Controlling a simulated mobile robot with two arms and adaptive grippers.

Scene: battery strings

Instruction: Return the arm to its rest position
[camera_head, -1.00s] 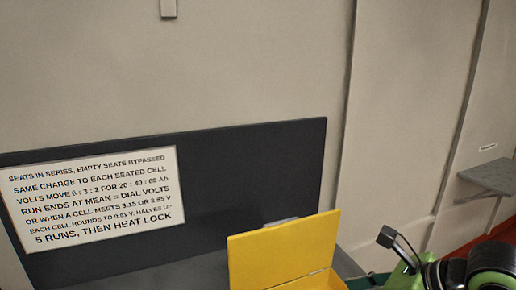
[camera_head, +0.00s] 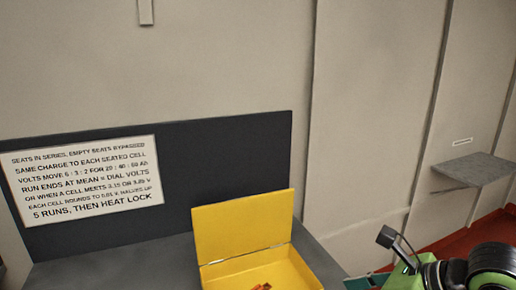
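My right arm shows at the bottom right in the head view, with green and black links and a small dark block on a stalk. Its fingertips are not clearly shown, so I cannot tell whether that gripper is open or shut. My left arm and gripper are not in view.
A yellow box (camera_head: 243,224) with its lid raised stands on the dark grey bench (camera_head: 110,268), small orange-brown pieces inside. A white sign (camera_head: 84,183) is on the dark back panel (camera_head: 225,150). A grey shelf (camera_head: 474,170) juts from the wall at right, above red floor (camera_head: 470,238).

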